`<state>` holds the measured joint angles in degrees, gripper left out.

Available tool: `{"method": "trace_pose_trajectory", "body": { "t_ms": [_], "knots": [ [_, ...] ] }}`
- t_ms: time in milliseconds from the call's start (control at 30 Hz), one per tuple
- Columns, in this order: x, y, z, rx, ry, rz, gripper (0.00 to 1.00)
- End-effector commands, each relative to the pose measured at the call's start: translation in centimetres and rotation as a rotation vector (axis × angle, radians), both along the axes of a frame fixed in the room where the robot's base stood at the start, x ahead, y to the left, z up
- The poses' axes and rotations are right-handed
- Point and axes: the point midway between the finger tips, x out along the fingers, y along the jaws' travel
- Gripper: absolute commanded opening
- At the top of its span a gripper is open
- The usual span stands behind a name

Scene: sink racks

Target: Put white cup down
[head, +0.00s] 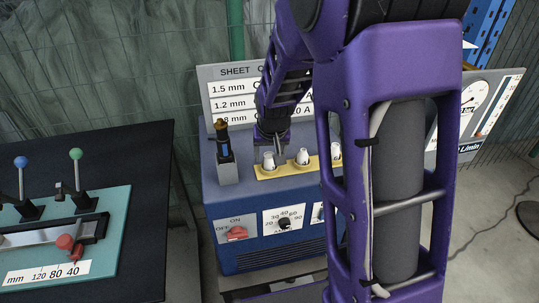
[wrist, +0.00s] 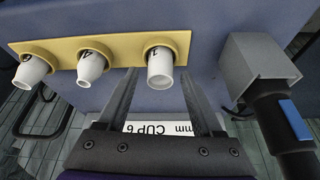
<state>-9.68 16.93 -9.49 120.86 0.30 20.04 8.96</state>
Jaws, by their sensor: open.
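Three white cups stand in a row in a yellow rack on top of a blue machine. The leftmost cup (head: 268,161) is just below my gripper (head: 271,138) in the head view. In the wrist view the same cup (wrist: 160,68) sits at the right end of the yellow rack (wrist: 115,45). My open gripper (wrist: 158,78) has one finger on each side of this cup; I cannot tell whether either finger touches it. The middle cup (wrist: 92,67) and the far cup (wrist: 32,70) stand apart from the fingers.
A black torch handle with a blue part (head: 224,147) stands in a grey holder (head: 228,172) left of the rack. A settings sign (head: 230,88) rises behind. A teal panel with levers (head: 120,215) lies on the dark table at left. My arm hides the machine's right side.

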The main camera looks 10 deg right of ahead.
Motion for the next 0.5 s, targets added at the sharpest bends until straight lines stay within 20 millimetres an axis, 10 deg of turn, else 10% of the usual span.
{"method": "trace_pose_trajectory", "body": {
  "t_ms": [500],
  "knots": [
    [-3.8,0.4,9.3,0.001,-0.003,-0.001,0.68]
  ]
}}
